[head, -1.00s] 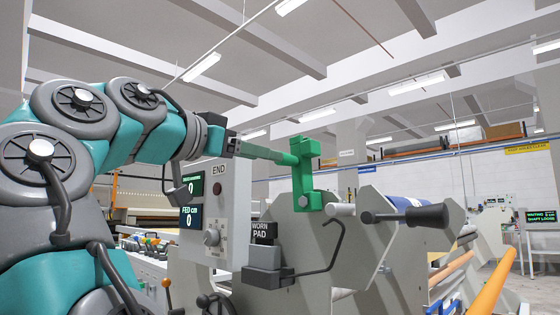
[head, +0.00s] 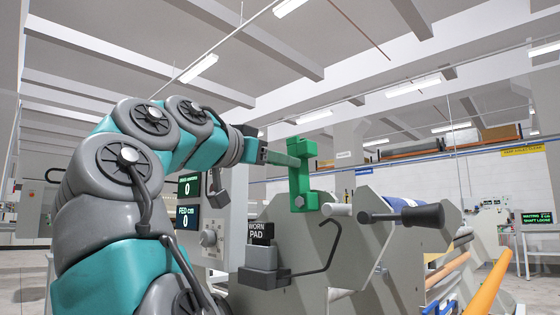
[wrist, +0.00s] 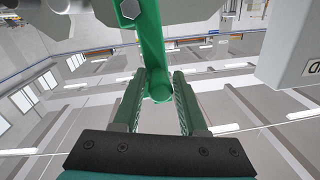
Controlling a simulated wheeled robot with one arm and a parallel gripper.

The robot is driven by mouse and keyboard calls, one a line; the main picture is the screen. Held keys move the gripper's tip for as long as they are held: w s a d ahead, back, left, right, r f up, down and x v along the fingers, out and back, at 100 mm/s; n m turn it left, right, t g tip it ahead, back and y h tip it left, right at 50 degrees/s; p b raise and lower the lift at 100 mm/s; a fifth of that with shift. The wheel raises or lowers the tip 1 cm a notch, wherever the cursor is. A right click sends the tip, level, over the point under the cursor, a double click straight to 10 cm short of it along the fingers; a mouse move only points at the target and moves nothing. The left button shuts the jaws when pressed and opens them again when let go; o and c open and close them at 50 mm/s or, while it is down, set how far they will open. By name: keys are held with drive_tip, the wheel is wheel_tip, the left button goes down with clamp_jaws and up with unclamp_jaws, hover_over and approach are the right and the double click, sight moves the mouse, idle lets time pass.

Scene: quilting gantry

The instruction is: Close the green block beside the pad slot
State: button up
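The green block (head: 302,182) stands upright on the side of the grey machine frame, above and to the right of the pad marked WORN PAD (head: 262,256). A round green handle on its upper part points toward my gripper (head: 290,158). In the wrist view the handle's round end (wrist: 160,91) lies between my two green fingers, and the block's arm with a hex bolt (wrist: 130,9) rises behind it. My gripper (wrist: 160,88) is open around the handle. I cannot tell whether either finger touches it. The pad slot itself is not clearly visible.
A black-gripped crank (head: 405,216) sticks out to the right of the block. A bent dark hook (head: 330,250) rises by the pad. An orange roller (head: 488,285) lies lower right.

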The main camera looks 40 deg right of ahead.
clamp_jaws()
idle(1.0)
